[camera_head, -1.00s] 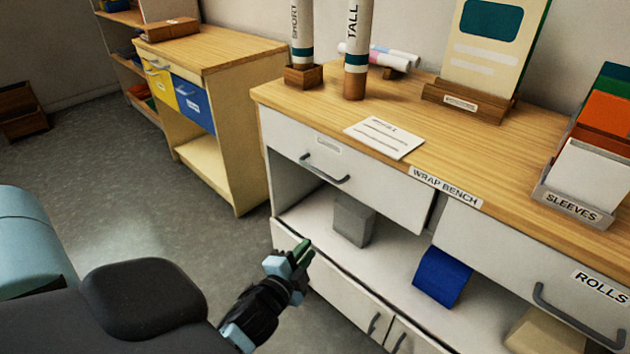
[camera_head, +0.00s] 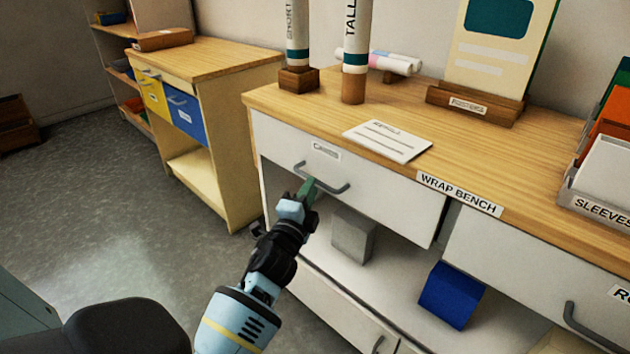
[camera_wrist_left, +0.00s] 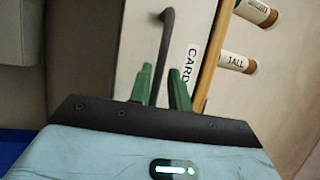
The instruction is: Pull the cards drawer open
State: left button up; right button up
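The cards drawer (camera_head: 385,195) is the white drawer on the left of the wrap bench, with a small label and a grey bar handle (camera_head: 338,190). It sits shut under the wooden top. My left gripper (camera_head: 308,186) is at the left part of this handle. In the left wrist view, the two green fingers of the gripper (camera_wrist_left: 160,70) are apart, and the dark handle (camera_wrist_left: 167,40) runs between them. The CARDS label (camera_wrist_left: 189,66) shows on the drawer front there. I cannot tell whether the fingers touch the bar. My right gripper is not in view.
The open shelf below the drawer holds a grey block (camera_head: 352,235) and a blue block (camera_head: 450,293). Another drawer handle (camera_head: 595,328) is at the lower right. A side cabinet (camera_head: 232,140) stands to the left, with free floor (camera_head: 120,210) before it.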

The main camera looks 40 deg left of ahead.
pick_arm(q)
jog(key=shift+x, duration=1.9)
grip_shut()
